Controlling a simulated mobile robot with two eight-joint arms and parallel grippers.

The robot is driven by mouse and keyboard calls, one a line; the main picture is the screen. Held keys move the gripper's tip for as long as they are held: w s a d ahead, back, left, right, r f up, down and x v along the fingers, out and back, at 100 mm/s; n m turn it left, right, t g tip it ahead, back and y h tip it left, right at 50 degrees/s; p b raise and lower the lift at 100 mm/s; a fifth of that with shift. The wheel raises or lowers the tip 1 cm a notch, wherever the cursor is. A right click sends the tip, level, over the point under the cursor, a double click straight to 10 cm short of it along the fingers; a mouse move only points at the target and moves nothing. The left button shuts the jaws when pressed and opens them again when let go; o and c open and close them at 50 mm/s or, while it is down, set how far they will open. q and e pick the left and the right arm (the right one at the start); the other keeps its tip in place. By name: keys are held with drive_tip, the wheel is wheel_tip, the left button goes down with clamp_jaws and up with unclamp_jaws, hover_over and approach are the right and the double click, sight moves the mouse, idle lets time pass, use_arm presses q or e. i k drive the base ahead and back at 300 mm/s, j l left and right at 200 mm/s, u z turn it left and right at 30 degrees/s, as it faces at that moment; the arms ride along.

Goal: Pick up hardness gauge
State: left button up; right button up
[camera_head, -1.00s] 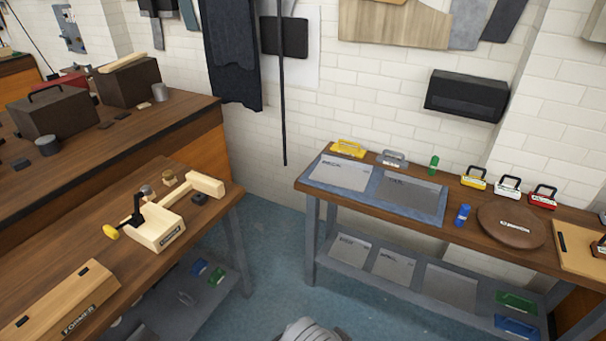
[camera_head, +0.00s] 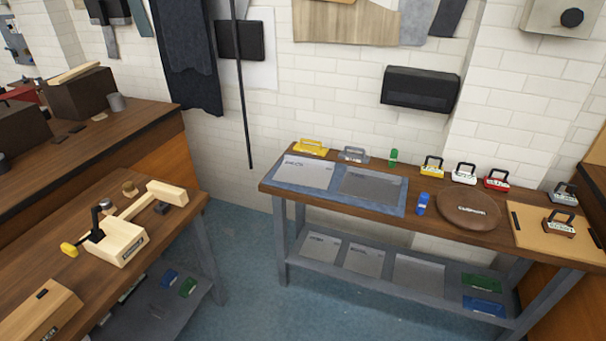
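I cannot tell which object is the hardness gauge, since the labels are too small to read. Several small handled items stand along the back of the right workbench (camera_head: 240,187): a yellow one (camera_head: 432,168), a white one (camera_head: 464,174), a red one (camera_head: 496,180) and a grey one (camera_head: 563,194). A brown handled item (camera_head: 559,224) stands on a tan board (camera_head: 530,238) at the right. A blue bottle-like item (camera_head: 423,204) and a green one (camera_head: 393,157) are also there. Neither of my grippers is in view.
A round brown disc (camera_head: 468,208) and a blue mat (camera_head: 337,198) with grey sheets lie on the right workbench. A left workbench (camera_head: 160,230) holds a wooden former (camera_head: 118,243) and a mallet. Open blue floor (camera_head: 245,260) lies between the benches.

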sight(548, 225)
drive_tip(key=i+l, duration=0.15)
drive_tip(key=l, duration=0.25)
drive_tip(key=i+l, duration=0.15)
drive_tip(key=l, duration=0.25)
drive_tip(key=i+l+z, duration=0.1)
drive_tip(key=l, duration=0.3)
drive_tip(key=i+l, duration=0.2)
drive_tip(key=l, duration=0.2)
drive_tip(key=i+l, duration=0.15)
drive_tip(key=l, duration=0.2)
drive_tip(key=i+l, duration=0.2)
drive_tip(key=l, duration=0.2)
drive_tip(key=i+l+z, duration=0.1)
drive_tip(key=l, duration=0.3)
drive_tip(key=i+l, duration=0.2)
drive_tip(key=l, duration=0.15)
